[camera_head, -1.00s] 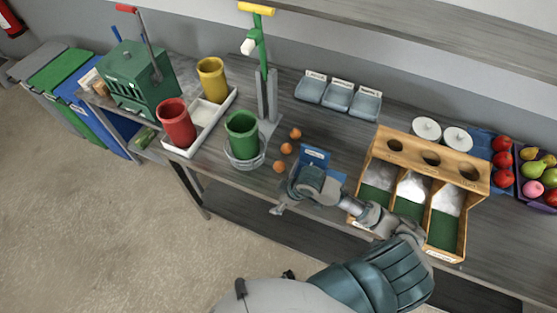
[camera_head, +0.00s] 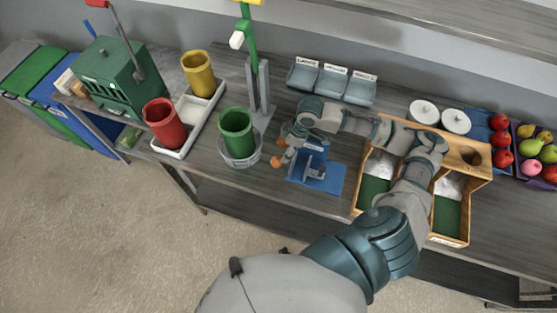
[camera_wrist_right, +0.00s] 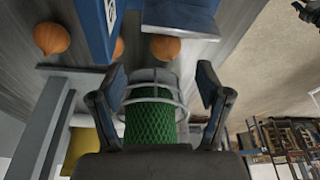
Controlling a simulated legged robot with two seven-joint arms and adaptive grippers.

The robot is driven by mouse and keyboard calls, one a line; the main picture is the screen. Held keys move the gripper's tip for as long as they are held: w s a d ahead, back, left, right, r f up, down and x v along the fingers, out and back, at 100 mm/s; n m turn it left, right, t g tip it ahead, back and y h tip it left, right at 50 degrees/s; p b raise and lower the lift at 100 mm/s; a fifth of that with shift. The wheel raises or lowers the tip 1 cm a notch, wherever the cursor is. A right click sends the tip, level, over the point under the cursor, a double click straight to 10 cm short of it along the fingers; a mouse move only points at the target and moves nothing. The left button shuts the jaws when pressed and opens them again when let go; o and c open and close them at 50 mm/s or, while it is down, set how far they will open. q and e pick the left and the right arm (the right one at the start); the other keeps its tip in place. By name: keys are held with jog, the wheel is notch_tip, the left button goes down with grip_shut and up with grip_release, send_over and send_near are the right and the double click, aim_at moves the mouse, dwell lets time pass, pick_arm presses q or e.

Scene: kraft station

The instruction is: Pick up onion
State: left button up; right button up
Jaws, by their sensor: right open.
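The onions are small orange-brown balls on the table beside the green cup. In the head view one onion (camera_head: 276,161) shows beside my right gripper (camera_head: 289,147), and another (camera_head: 282,141) is partly hidden by it. In the right wrist view one onion (camera_wrist_right: 165,47) lies just beyond the fingers, a second (camera_wrist_right: 51,38) is to the left, and a third (camera_wrist_right: 118,48) is mostly hidden behind a blue part. My right gripper (camera_wrist_right: 163,84) is open, with nothing between its fingers. My left gripper is not in view.
A green cup (camera_head: 236,131) in a wire basket (camera_head: 241,159) stands close left of the gripper. A blue stand (camera_head: 325,180) is just right of it. The wooden bin (camera_head: 462,155) is under my forearm. Labelled grey trays (camera_head: 331,82) stand behind.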

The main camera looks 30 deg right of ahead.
aim_at(280, 159)
jog(key=x, duration=0.2)
jog(key=shift+w+a+f, duration=0.2)
jog(key=shift+a+f, duration=0.05)
jog(key=shift+f, duration=0.05)
jog(key=shift+a+f, duration=0.2)
jog(key=shift+a, duration=0.05)
jog(key=shift+a+f, duration=0.2)
jog(key=shift+f, duration=0.05)
jog(key=x, duration=0.3)
jog(key=shift+s+a+f, duration=0.1)
jog(key=shift+a+f, duration=0.15)
jog(key=shift+f, duration=0.1)
jog(key=shift+d+f, duration=0.1)
jog(key=shift+f, duration=0.3)
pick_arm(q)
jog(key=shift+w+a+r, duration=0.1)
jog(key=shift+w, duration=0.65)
pick_arm(e)
jog(key=shift+d, duration=0.15)
jog(key=shift+c, duration=0.2)
jog(key=c, duration=1.1)
jog(key=shift+c, duration=0.2)
